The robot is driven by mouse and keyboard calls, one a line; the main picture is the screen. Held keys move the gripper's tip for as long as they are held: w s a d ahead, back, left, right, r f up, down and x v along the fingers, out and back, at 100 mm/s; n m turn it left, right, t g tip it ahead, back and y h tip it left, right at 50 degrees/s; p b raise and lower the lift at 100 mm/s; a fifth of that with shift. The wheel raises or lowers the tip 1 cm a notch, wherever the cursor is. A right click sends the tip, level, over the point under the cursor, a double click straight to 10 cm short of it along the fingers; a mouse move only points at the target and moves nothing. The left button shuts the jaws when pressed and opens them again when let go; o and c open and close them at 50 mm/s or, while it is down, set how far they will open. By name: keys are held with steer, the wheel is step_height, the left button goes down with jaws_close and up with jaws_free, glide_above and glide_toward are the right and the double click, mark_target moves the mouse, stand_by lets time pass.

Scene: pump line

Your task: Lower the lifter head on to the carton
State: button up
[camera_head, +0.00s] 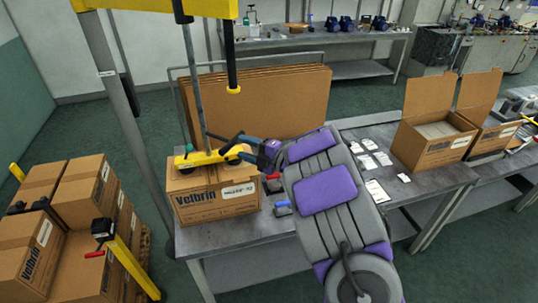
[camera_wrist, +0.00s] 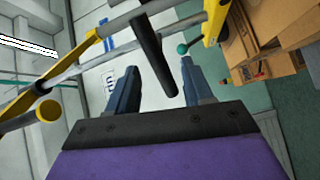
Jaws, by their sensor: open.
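The yellow lifter head (camera_head: 205,158) hangs from a grey tube, over the top of the closed "Velbrin" carton (camera_head: 215,190) on the bench. Whether it touches the carton, I cannot tell. A black handle (camera_head: 230,143) sticks up from it towards my gripper (camera_head: 249,146). In the wrist view my gripper (camera_wrist: 160,92) is open, with its two blue fingers apart. A black grip bar (camera_wrist: 155,50) shows between and beyond them; whether either finger touches it, I cannot tell. The carton is not clear in the wrist view.
Flat cardboard sheets (camera_head: 262,100) stand behind the carton. Open boxes (camera_head: 432,135) and labels (camera_head: 376,160) are on the bench to the right. Stacked cartons (camera_head: 75,230) and a yellow post (camera_head: 135,265) stand at the left. A grey column (camera_head: 130,120) rises beside the bench.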

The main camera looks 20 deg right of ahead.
steer(key=v, duration=0.8)
steer(key=shift+s+d+p, duration=0.3)
steer(key=shift+w, duration=0.1)
steer(key=w+d+r+m+h, duration=0.3)
steer(key=d+r+m+h, duration=0.4)
steer(key=h, duration=0.4)
steer(key=s+d+r+m+g+h, duration=0.2)
steer(key=s+d+m+g+h, duration=0.15)
steer(key=s+m+h, duration=0.4)
steer(key=s+a+f+m+g+y, duration=0.2)
steer(key=s+a+g, duration=0.2)
steer(key=s+a, duration=0.4)
steer(key=s+a+f+m+g+y, duration=0.2)
steer(key=s+a, duration=0.6)
steer(key=s, duration=0.8)
steer(key=s+a+f+m+g+y, duration=0.3)
steer(key=s+a+g, duration=0.3)
steer(key=s+a, duration=0.3)
steer(key=s+m, duration=0.1)
steer(key=s, duration=0.2)
steer(key=shift+g+y, duration=0.35)
